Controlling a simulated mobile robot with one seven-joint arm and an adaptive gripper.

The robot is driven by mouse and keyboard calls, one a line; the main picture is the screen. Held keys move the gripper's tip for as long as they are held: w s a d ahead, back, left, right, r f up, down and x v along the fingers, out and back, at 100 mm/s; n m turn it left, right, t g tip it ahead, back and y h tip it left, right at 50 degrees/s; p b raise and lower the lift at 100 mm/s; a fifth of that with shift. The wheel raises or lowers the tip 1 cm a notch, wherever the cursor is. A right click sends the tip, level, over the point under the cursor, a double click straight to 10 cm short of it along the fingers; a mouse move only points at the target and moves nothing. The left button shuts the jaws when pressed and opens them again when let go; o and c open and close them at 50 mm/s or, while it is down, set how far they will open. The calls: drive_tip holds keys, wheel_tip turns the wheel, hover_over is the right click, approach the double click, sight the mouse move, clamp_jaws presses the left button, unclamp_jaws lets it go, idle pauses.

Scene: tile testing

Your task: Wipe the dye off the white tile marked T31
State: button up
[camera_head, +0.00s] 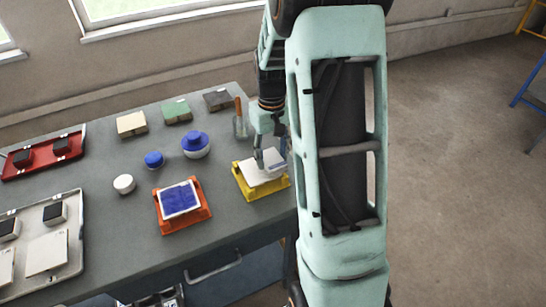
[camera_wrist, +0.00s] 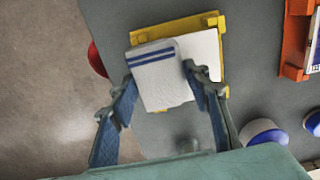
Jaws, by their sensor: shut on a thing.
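A white tile (camera_head: 262,172) lies in a yellow holder (camera_head: 245,190) near the table's right edge. In the wrist view, the tile (camera_wrist: 203,50) shows white where bare, with no dye visible, and the cloth covers its left part. My gripper (camera_wrist: 159,74) is shut on a folded white cloth (camera_wrist: 160,84) with blue stripes, held over the tile; whether it presses on it I cannot tell. In the head view, my gripper (camera_head: 268,160) is above the yellow holder. Another tile (camera_head: 180,199), its face blue, sits in an orange holder (camera_head: 185,222). No T31 mark is readable.
A blue-topped white bowl (camera_head: 196,146), a smaller blue round item (camera_head: 154,160) and a white round item (camera_head: 124,184) stand left of the yellow holder. Blocks (camera_head: 176,111) line the back. A red tray (camera_head: 75,150) and a pale tray (camera_head: 75,207) lie left.

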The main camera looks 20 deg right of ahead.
drive_tip(key=shift+a+r+p, duration=0.25)
drive_tip(key=shift+r+p, duration=0.25)
drive_tip(key=shift+r, duration=0.75)
drive_tip(key=shift+r+p, duration=1.5)
drive_tip(key=shift+r, duration=0.65)
